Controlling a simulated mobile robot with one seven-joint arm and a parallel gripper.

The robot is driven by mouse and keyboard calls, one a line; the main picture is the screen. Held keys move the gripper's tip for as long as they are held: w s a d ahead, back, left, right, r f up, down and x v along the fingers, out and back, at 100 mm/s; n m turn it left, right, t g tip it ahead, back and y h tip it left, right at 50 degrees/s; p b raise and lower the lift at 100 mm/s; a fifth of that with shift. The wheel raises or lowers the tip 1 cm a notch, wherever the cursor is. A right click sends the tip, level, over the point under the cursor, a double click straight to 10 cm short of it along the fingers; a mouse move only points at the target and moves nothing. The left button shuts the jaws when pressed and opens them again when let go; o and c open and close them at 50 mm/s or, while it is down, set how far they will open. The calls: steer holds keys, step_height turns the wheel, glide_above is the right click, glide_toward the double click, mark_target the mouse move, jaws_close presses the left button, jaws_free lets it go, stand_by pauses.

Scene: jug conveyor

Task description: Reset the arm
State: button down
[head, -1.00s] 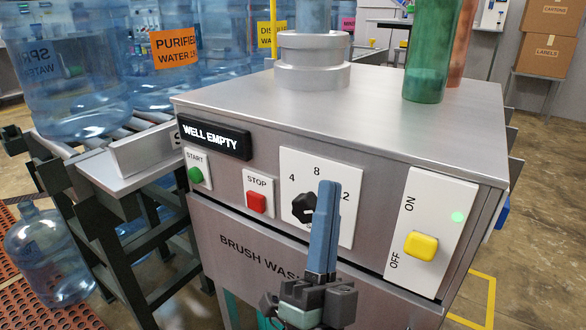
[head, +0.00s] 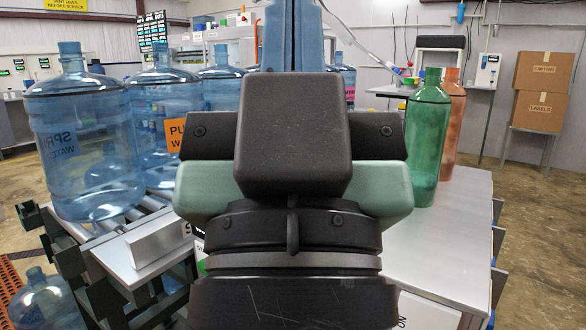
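My gripper (head: 291,35) stands large and close in the middle of the head view, with its dark body and wrist below. Its two blue fingers point up past the top edge, so the tips are cut off. The visible finger parts lie side by side with only a thin line between them, and I see nothing held. The wrist hides most of the brush washer (head: 450,235), including its dial, buttons and display.
Large water jugs (head: 85,150) stand on the roller conveyor (head: 100,230) at left. Another jug (head: 45,300) is low at left. A green bottle (head: 428,145) and a copper bottle (head: 453,125) stand on the washer's top. Cardboard boxes (head: 541,90) are at back right.

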step_height(320, 180, up, 27)
steer(key=p, duration=2.4)
steer(key=shift+p, duration=0.35)
